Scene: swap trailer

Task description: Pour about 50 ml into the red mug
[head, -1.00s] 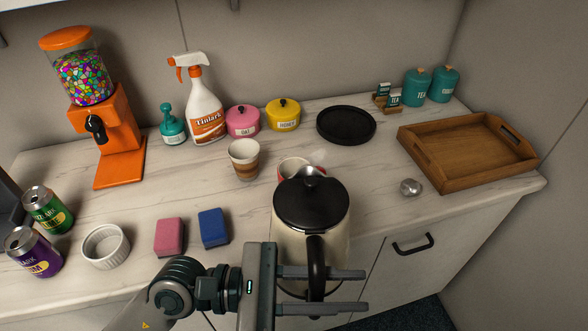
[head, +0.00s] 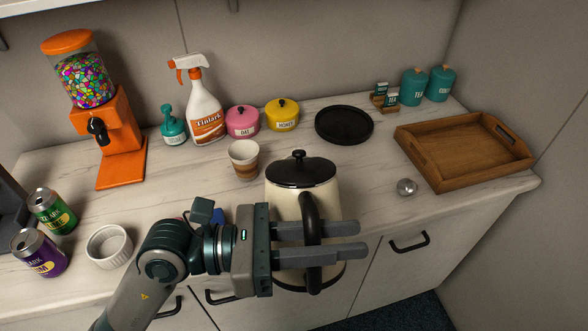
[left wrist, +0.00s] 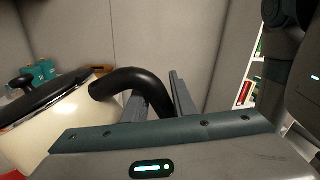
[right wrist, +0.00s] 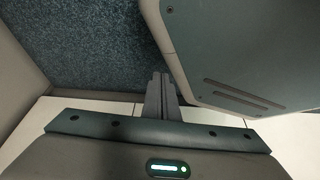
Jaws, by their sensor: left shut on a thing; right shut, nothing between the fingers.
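The cream kettle (head: 290,205) has a black lid and black handle (head: 311,240). My left gripper (head: 362,240) is shut on the handle, which also shows between its fingers in the left wrist view (left wrist: 140,80). The red mug is hidden behind the kettle in the head view; a red patch at the left wrist view's lower left corner is too small to identify. My right gripper (right wrist: 162,95) is shut and empty, away from the counter objects.
A striped cup (head: 245,160) stands just left of the kettle. A black round plate (head: 344,125), a wooden tray (head: 465,180) and a small metal ball (head: 407,187) lie to the right. A white ramekin (head: 108,247) and cans stand at left. My left arm covers the sponges.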

